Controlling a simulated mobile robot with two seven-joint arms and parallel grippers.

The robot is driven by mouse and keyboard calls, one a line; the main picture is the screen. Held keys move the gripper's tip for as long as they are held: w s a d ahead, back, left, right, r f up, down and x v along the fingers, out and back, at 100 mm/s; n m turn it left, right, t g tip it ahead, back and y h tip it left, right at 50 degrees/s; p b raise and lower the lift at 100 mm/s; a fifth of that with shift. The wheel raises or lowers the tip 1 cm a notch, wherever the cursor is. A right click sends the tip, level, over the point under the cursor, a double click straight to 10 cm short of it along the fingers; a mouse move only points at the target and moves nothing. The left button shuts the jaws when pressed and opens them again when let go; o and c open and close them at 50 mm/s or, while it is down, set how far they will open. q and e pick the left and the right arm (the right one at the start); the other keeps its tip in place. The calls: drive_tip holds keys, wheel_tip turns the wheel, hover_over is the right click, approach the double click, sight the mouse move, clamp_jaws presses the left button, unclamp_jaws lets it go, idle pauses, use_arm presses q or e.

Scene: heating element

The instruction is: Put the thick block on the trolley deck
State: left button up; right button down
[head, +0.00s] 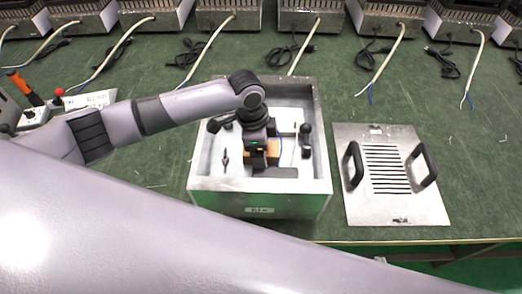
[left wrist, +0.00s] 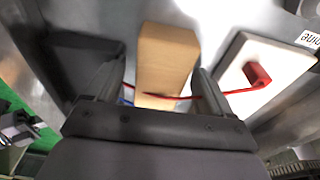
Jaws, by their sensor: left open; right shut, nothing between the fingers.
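A tan wooden block (left wrist: 166,62), which looks like the thick block, lies in the open metal box (head: 322,170). In the head view the block (head: 273,147) is partly hidden by my left gripper (head: 262,160), which reaches down into the box. In the left wrist view my left gripper (left wrist: 160,92) is open, with the block between and beyond its fingers; contact cannot be made out. My right gripper barely shows: a small grey piece (head: 380,260) above the foreground arm seems to belong to it. I see no trolley deck.
A white block with a red knob (left wrist: 257,75) and a red wire (left wrist: 240,91) lie near the tan block. A dark plate (head: 276,172) is at the box's front. A slotted panel with black handles (head: 388,205) lies right of the box. Several units with cables line the back.

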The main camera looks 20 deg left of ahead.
use_arm(q)
drive_tip(key=shift+f, duration=0.1)
drive_tip(key=shift+c, duration=1.2)
drive_tip(key=c, duration=0.9)
drive_tip(key=shift+c, duration=0.2)
wheel_tip(320, 180, up, 20)
drive_tip(key=s+a+f+n+y, duration=0.1)
drive_tip(key=s+a+f+n, duration=0.1)
drive_tip(key=a+n, duration=0.2)
drive_tip(key=s+a+f+n+t, duration=0.1)
drive_tip(key=s+a+f+n, duration=0.1)
drive_tip(key=n, duration=0.8)
drive_tip(key=shift+s+a+n+y, duration=0.4)
drive_tip(key=shift+s+a, duration=0.3)
drive_tip(key=shift+a, duration=0.2)
